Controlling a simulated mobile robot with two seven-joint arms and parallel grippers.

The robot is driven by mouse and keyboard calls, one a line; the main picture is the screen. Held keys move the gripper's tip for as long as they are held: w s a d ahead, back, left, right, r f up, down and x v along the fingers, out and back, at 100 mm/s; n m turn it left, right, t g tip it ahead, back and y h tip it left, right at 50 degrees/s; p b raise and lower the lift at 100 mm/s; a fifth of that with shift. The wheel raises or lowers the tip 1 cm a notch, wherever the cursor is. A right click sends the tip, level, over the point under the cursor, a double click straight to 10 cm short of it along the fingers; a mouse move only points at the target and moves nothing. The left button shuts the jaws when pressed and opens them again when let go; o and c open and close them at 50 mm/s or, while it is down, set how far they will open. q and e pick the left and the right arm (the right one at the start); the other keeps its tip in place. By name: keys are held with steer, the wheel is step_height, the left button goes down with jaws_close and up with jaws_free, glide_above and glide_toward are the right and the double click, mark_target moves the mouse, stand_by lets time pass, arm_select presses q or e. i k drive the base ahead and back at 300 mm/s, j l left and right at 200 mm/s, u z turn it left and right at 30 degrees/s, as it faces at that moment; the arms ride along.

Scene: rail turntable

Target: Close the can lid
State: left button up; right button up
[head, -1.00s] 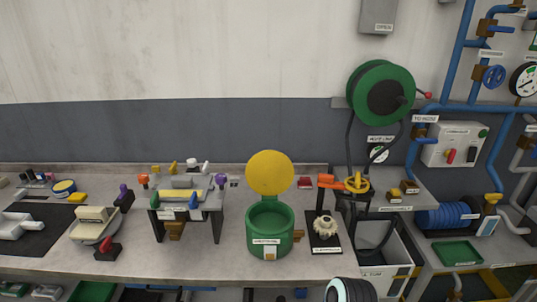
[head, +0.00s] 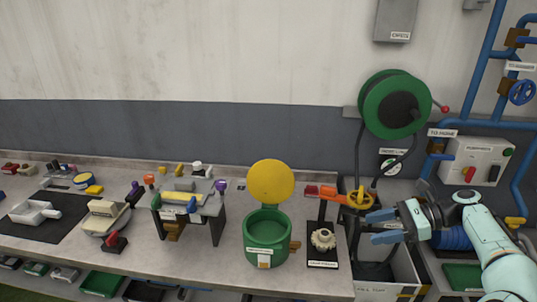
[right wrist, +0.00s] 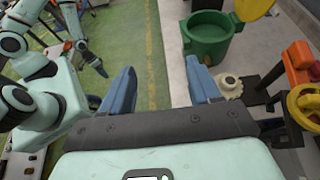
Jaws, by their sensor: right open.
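The green can (head: 266,243) stands on the workbench, and its yellow lid (head: 270,181) is up, standing open at the back of the rim. The can also shows at the top of the right wrist view (right wrist: 207,38), with part of the yellow lid (right wrist: 251,8) cut off by the top edge. My right gripper (head: 374,227) is to the right of the can, beyond the black stand with the orange part. Its blue fingers (right wrist: 160,88) are apart with nothing between them. It touches neither can nor lid. My left gripper is not in the head view; an arm of mine with a gripper (right wrist: 98,68) shows in the right wrist view.
A black stand with an orange clamp (head: 329,193) and a pale gear (head: 323,239) stands between can and right gripper. A yellow valve wheel (head: 360,198) is close to the gripper. A small table (head: 215,200) is left of the can.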

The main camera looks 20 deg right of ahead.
mark_target(270, 181)
steer(key=i, duration=1.2)
